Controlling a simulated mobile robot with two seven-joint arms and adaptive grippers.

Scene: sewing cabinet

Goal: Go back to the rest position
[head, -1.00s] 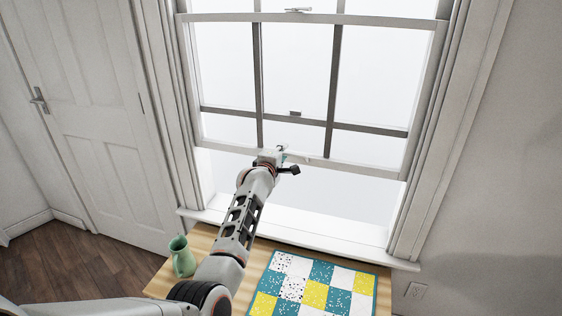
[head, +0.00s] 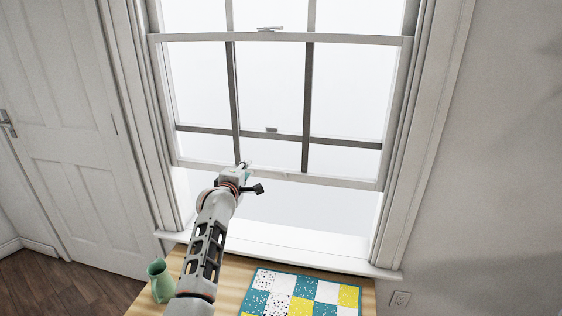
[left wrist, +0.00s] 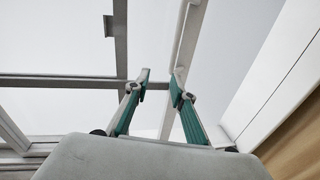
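My left gripper (head: 245,167) is at the lower rail of the window's sash (head: 320,181) in the head view, my arm reaching up from the bottom. In the left wrist view its two teal-and-grey fingers (left wrist: 161,84) stand apart, with nothing clearly held between them. A pale sash rail (left wrist: 186,40) runs behind the fingertips there; whether they touch it I cannot tell. The sash is raised, with an open gap above the sill (head: 290,249). My right gripper is out of view.
A wooden table top (head: 235,275) lies below the window. A green jug (head: 161,281) stands at its left end, close to my arm. A patchwork quilt (head: 304,291) lies to the right. A white door (head: 75,175) is at left. A wall socket (head: 400,299) is at right.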

